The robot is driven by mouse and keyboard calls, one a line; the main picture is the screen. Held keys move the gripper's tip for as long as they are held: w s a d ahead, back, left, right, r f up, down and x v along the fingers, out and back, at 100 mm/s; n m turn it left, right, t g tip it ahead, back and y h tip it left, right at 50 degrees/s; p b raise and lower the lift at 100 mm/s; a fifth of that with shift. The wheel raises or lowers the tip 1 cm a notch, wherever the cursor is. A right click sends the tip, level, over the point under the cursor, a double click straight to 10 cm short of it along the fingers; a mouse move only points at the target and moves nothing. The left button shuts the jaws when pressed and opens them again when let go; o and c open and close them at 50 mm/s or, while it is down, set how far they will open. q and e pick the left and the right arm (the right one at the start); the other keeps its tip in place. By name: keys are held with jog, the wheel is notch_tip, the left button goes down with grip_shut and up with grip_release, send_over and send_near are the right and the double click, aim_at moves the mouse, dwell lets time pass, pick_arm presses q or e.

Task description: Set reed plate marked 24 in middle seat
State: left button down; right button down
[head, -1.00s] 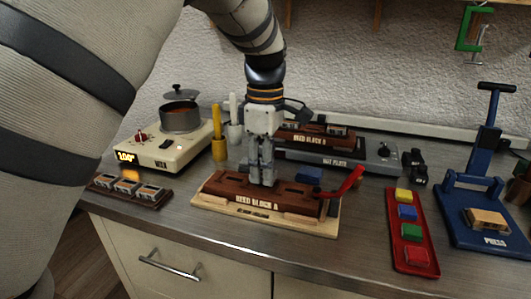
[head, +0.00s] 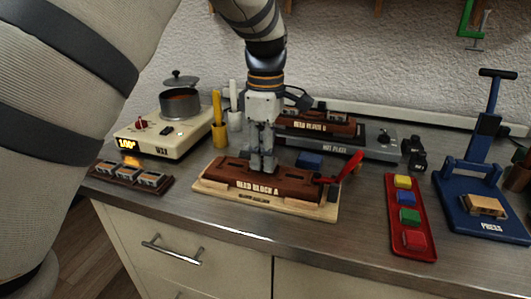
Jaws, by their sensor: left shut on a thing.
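Reed block A (head: 285,187), a dark red-brown wooden block with slots in its top, lies on a pale wooden board (head: 225,203) at the middle of the bench. My left gripper (head: 262,171) points straight down at the middle of the block. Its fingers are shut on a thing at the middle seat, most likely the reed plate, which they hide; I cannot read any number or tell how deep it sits. A dark rack (head: 108,181) with several small plates lies at the left. My right gripper is out of view.
A red lever (head: 347,168) rises at the block's right end. Behind stand a hot plate (head: 375,150) with another reed block (head: 318,124). A pot (head: 181,104) on a cream heater stands left. A red tray (head: 413,245) and blue press (head: 480,180) stand right.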

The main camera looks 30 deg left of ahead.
pick_arm(q)
jog(key=shift+f, duration=0.55)
dwell(0.4)
jog(key=c, duration=1.2)
grip_release()
notch_tip(320, 180, up, 12)
jog(key=shift+f, duration=0.1)
